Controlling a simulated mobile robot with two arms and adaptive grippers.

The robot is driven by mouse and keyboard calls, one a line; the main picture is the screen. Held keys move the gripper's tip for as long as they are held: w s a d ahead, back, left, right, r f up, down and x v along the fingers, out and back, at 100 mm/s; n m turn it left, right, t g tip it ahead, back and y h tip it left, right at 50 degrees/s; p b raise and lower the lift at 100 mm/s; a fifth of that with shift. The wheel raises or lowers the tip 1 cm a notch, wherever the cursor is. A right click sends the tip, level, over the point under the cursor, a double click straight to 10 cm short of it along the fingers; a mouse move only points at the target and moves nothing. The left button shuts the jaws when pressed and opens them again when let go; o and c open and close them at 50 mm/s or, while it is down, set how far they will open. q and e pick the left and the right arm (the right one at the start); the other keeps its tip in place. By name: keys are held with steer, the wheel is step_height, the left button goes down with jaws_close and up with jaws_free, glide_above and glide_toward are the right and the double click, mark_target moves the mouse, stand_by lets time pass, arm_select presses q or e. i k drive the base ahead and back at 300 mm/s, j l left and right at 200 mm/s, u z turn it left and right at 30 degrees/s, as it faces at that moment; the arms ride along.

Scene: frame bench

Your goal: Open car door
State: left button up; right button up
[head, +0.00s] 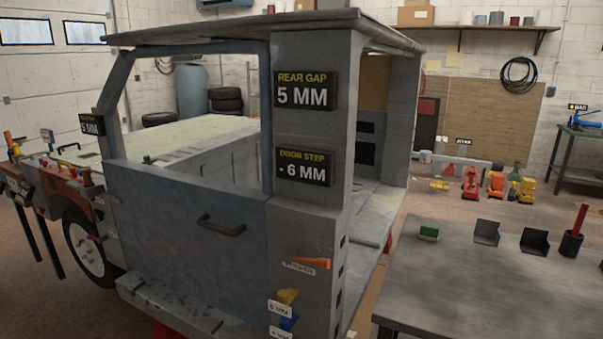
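The car door (185,215) is a blue-grey panel with an open window frame above it, on the side of a grey vehicle cab in the head view. A dark bar handle (222,226) sits on its upper right part. The door looks shut, with its rear edge beside the grey rear pillar (310,225). Signs on the pillar read "REAR GAP 5 MM" (304,91) and "DOOR STEP - 6 MM" (304,166). Neither of my grippers shows in this view, and nothing is seen touching the handle.
A grey bench (480,285) stands at the right, with a green block (429,231), dark brackets and a cup holding a red stick (572,242). A tool cart (50,180) stands left by the front wheel (85,248). A step (180,305) juts out below the door.

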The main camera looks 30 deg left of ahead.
mark_target(205, 239)
steer(key=u, duration=1.7)
